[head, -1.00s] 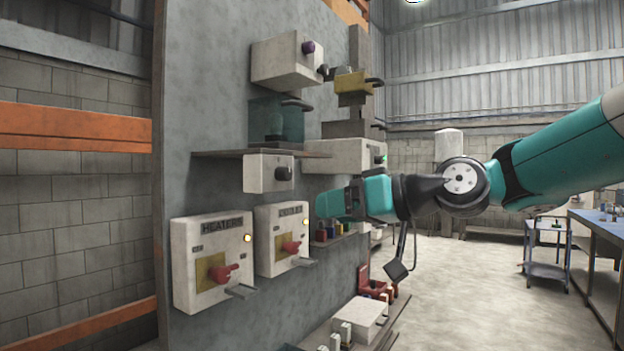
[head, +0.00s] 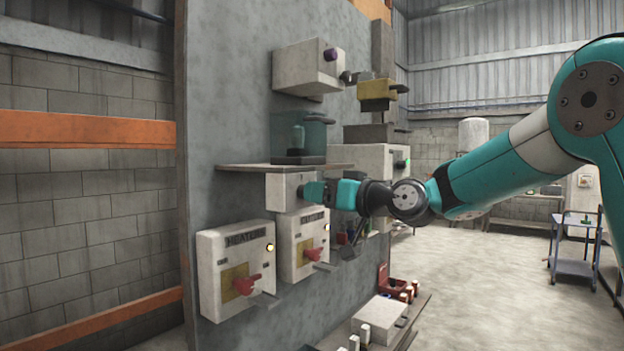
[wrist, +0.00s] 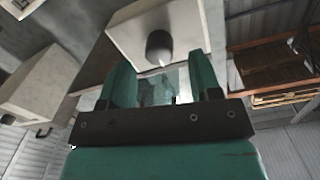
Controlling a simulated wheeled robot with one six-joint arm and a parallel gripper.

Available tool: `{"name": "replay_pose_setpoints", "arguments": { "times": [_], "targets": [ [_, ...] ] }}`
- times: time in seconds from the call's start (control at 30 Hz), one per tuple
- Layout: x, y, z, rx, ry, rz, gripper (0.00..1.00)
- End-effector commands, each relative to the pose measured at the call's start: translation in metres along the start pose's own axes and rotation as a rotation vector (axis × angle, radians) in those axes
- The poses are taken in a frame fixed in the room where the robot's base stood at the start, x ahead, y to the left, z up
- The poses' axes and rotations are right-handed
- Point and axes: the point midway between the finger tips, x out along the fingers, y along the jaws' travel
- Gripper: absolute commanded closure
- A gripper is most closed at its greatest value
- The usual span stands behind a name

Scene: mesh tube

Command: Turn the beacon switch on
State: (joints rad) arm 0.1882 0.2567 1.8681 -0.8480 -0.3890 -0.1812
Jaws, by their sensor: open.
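A plain white box (head: 284,187) is mounted on the grey panel, under a small shelf. I read no label that says which box is the beacon's. My gripper (head: 308,192) is open at the front of this box and hides its dark knob in the head view. In the wrist view, a white box (wrist: 160,22) carries a round black knob (wrist: 160,48) with a pale mark. The knob lies ahead of the gap between the two teal fingers of my gripper (wrist: 162,78), and nothing is held. I cannot tell whether the fingers touch it.
Boxes with red switches, one marked HEATERS (head: 238,270), sit below. A clear case (head: 298,134) stands on the shelf (head: 250,167) just above. A white box with a purple knob (head: 308,68) is higher up. A low ledge with a white box (head: 381,312) lies below. Open floor is right.

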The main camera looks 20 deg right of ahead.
Motion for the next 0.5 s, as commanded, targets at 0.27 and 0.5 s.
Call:
{"name": "replay_pose_setpoints", "arguments": {
  "times": [0.27,0.5],
  "targets": [
    [0.026,-0.001,0.0,0.0,-0.001,-0.001,0.42],
    [0.027,-0.001,0.001,0.0,-0.001,-0.001,0.42]
  ]
}}
